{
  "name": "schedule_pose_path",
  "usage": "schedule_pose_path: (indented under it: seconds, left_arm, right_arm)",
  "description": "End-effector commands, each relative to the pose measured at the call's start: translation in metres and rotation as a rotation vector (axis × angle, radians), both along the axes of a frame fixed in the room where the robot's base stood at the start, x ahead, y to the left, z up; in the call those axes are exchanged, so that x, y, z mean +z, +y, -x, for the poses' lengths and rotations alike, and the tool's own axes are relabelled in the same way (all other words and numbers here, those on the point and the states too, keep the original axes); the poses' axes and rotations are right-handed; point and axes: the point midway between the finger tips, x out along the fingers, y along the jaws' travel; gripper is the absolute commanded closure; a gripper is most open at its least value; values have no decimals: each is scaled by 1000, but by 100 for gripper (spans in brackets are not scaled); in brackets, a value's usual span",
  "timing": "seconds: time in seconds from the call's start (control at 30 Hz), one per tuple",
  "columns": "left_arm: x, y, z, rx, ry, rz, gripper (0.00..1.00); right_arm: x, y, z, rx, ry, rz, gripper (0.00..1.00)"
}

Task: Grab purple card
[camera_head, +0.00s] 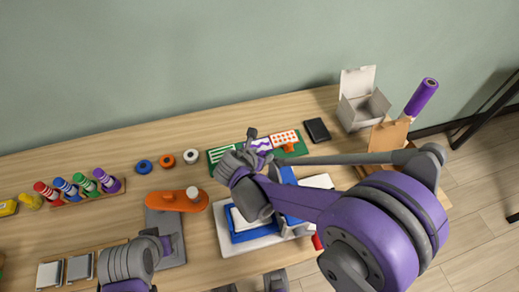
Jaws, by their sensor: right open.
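The purple card (262,144), white with a purple wave pattern, lies in the middle of a green holder (213,168) near the back of the table. A green-striped card (220,153) is to its left and a red-dotted card (284,137) to its right. My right gripper (257,146) is open at the purple card and hides part of it. I cannot tell whether its fingers touch the card. My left gripper (157,241) is low at left, over a grey mat, away from the cards; its jaw opening is unclear.
A black box-like item (317,130) and an open white box (361,102) stand right of the holder. Rings (167,161) and an orange tool (178,201) lie to the left. A blue-and-white item (246,238) sits under my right arm. Markers (86,184) stand farther left.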

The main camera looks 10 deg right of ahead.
Motion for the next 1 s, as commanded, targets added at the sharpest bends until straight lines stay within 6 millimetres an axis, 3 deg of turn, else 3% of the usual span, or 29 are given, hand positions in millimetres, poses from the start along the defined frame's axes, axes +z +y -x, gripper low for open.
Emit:
schedule_pose_path:
  seconds: [0.2, 0.5, 0.57, 1.0]
  left_arm:
    - [0, 0, 0, 0, 0, 0, 50]
    - [0, 0, 0, 0, 0, 0, 50]
    - [0, 0, 0, 0, 0, 0, 50]
    - [1, 0, 0, 0, 0, 0, 50]
  right_arm:
    - [-1, 0, 0, 0, 0, 0, 38]
    - [0, 0, 0, 0, 0, 0, 92]
    - [0, 0, 0, 0, 0, 0, 100]
    - [6, 0, 0, 0, 0, 0, 100]
